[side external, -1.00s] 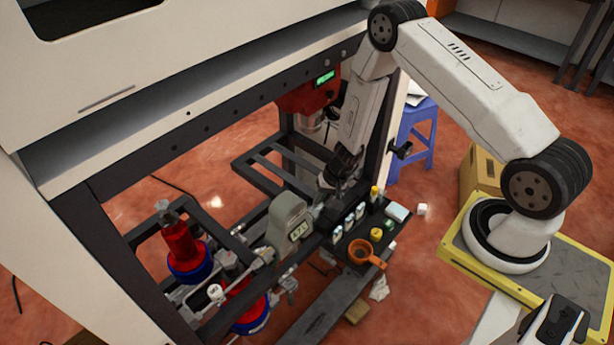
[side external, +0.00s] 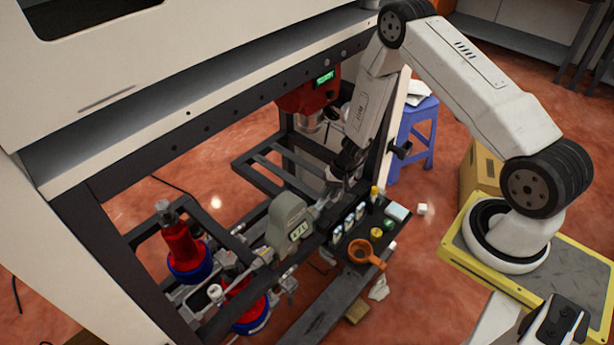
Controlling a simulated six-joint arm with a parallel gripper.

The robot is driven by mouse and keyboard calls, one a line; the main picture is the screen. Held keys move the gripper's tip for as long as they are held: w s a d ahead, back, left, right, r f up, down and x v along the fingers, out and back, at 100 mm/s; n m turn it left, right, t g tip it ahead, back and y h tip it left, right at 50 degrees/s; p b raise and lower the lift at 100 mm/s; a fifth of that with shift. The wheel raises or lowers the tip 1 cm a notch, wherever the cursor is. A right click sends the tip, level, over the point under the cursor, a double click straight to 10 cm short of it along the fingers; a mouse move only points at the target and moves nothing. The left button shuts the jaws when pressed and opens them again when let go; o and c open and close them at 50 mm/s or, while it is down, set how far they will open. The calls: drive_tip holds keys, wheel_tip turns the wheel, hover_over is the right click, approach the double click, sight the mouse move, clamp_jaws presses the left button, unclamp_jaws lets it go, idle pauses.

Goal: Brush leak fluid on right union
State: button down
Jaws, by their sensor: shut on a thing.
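My gripper (side external: 332,198) points down inside the frame, just right of and behind the grey meter (side external: 288,222). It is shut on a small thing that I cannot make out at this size. The meter has a lit display and sits in a line of metal pipe fittings (side external: 262,256). Fittings show on the meter's left; on its right the pipe and any union run close to my gripper and are mostly hidden. I cannot tell whether the held thing touches a fitting.
A dark tray (side external: 352,277) in front holds small bottles (side external: 349,223), an orange cup (side external: 366,254) and a yellow item (side external: 376,233). A red unit (side external: 310,95) hangs behind. The dark frame rail (side external: 215,113) crosses close above.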

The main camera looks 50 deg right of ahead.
drive_tip(key=shift+d+f, duration=0.1)
drive_tip(key=shift+d, duration=1.3)
drive_tip(key=shift+a, duration=0.1)
drive_tip(key=shift+a+f, duration=0.1)
drive_tip(key=shift+a, duration=1.25)
drive_tip(key=shift+a, duration=0.1)
drive_tip(key=shift+s+a+f, duration=0.1)
drive_tip(key=shift+a, duration=1.3)
